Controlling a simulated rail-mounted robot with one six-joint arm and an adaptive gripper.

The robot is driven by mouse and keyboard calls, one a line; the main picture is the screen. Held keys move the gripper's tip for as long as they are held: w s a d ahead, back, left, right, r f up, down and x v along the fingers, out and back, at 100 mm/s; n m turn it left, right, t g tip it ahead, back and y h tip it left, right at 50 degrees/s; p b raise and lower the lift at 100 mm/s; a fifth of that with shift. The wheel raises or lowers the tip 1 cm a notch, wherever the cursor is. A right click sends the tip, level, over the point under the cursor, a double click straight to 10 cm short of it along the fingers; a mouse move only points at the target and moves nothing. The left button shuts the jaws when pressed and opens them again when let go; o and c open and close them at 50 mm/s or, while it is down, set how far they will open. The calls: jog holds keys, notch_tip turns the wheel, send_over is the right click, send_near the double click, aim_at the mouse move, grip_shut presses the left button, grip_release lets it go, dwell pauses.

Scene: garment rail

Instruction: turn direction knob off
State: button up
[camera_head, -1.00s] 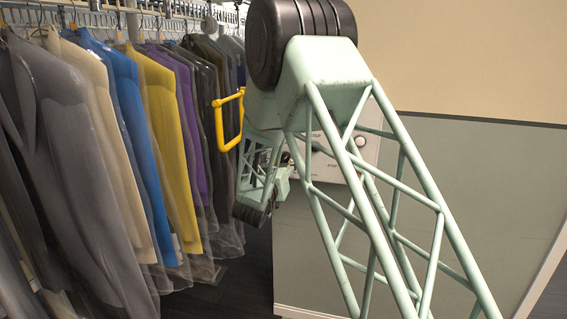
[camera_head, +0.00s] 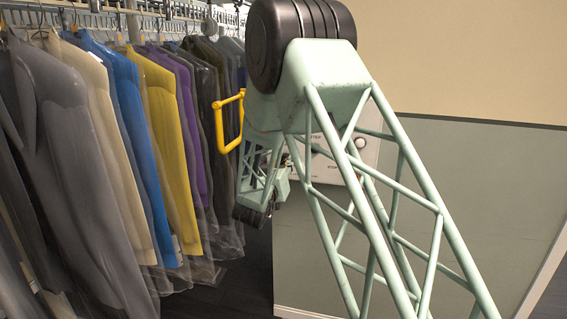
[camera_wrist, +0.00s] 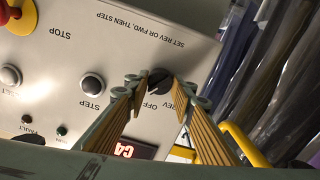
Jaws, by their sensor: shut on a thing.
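The direction knob (camera_wrist: 158,82) is a dark round knob on the pale control panel (camera_wrist: 120,45), which appears upside down in the wrist view. The labels OFF and REV sit next to the knob. My gripper (camera_wrist: 160,88) has its two ribbed yellow-tan fingers on either side of the knob, shut on it. Where the knob points is too dark and too small to tell. In the head view the panel (camera_head: 352,165) is partly behind my arm, and the knob and fingertips are hidden.
A yellow handle (camera_head: 218,122) and hanging bagged garments (camera_head: 150,150) are left of my arm. Bare wall (camera_head: 480,200) lies right.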

jog(key=n+p, duration=0.3)
jog(key=n, duration=0.1)
jog(key=shift+r+n, duration=0.1)
jog(key=shift+n, duration=0.3)
jog(key=shift+n+p, duration=0.85)
jog(key=shift+n, duration=0.45)
jog(key=o, duration=0.8)
jog(key=shift+o, duration=0.2)
jog(key=shift+s, duration=0.1)
jog(key=s+a, duration=0.2)
jog(key=s, duration=0.9)
jog(key=shift+s, duration=0.35)
